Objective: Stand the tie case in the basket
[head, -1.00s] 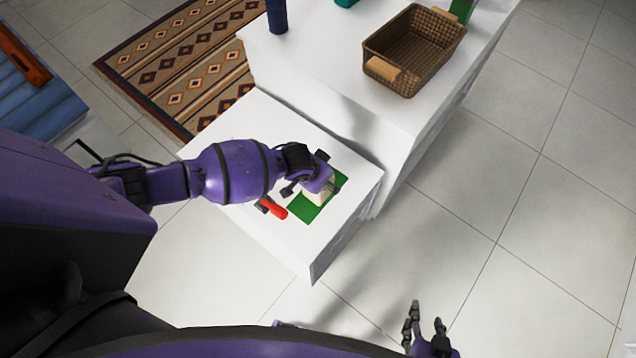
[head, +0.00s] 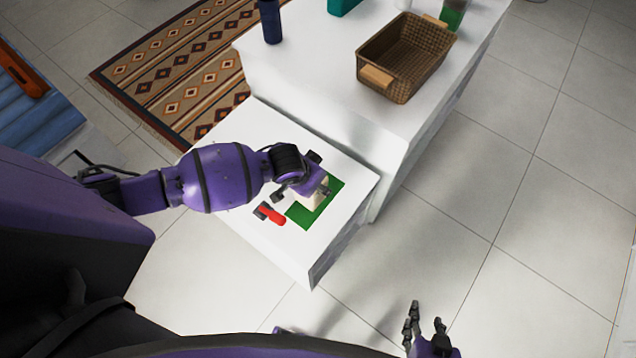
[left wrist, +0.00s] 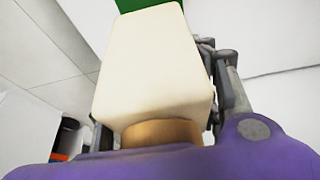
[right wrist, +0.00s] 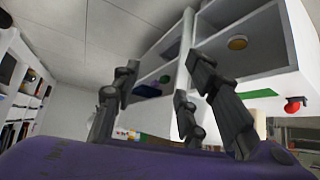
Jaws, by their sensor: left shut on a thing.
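The tie case, a cream block, shows in my left gripper (head: 314,185) in the head view (head: 307,196), over the green mat (head: 300,217) on the low white unit. In the left wrist view the cream case (left wrist: 155,65) fills the middle, with a tan band (left wrist: 162,133) at its near end. My left gripper is shut on it; whether the case touches the mat I cannot tell. The brown wicker basket (head: 399,78) stands on the higher white surface, with tan handles, and looks empty. My right gripper (head: 425,325) is open and empty, low at the front, away from the furniture.
A red-and-black item (head: 271,214) lies beside the mat. A dark blue cylinder (head: 270,22), a teal box (head: 342,6) and a green container (head: 453,14) stand on the higher surface. The step up between the two white levels lies between case and basket.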

